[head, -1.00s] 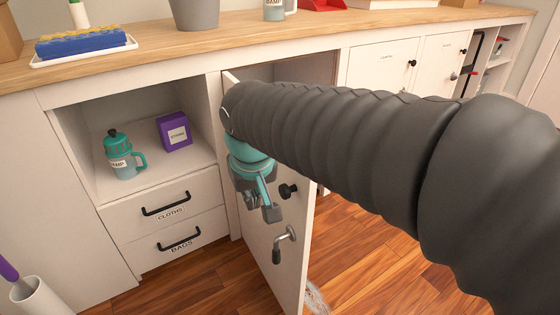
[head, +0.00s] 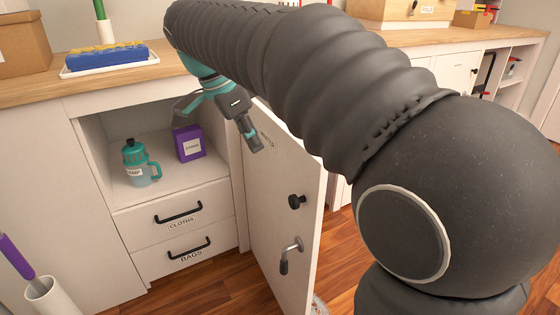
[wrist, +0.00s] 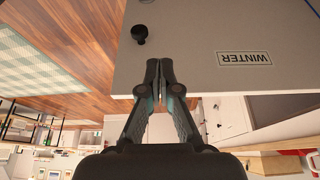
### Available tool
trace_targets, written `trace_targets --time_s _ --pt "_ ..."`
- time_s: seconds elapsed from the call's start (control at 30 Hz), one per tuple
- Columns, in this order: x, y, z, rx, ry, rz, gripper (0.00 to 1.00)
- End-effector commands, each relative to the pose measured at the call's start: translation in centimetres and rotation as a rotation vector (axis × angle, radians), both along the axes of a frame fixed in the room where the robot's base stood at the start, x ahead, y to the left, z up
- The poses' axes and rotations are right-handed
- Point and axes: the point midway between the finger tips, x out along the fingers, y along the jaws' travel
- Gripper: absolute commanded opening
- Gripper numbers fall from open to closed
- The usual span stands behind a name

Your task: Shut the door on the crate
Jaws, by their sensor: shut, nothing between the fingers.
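In the wrist view the door (wrist: 190,40) carries a label reading WINTER. My gripper (head: 253,143) is shut and empty by the door's upper part. In the wrist view its fingertips (wrist: 159,70) overlap the door face near one edge; I cannot tell whether they touch it.
An open shelf left of the door holds a teal bottle (head: 137,162) and a purple box (head: 189,143). Below are drawers labelled CLOTHS (head: 177,217) and BAGS (head: 188,252). The wooden countertop (head: 100,83) runs above. A white bin (head: 50,298) stands at lower left.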

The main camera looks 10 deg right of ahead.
Motion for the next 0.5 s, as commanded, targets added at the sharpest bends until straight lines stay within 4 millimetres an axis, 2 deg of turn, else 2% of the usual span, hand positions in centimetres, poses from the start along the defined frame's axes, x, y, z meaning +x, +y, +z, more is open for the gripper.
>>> trace_targets --time_s 0.17,0.5 --pt "0.1 -0.7 -2.0 0.0 0.001 -0.002 0.0" --pt "0.6 -2.8 -7.9 0.0 0.003 0.003 0.0"
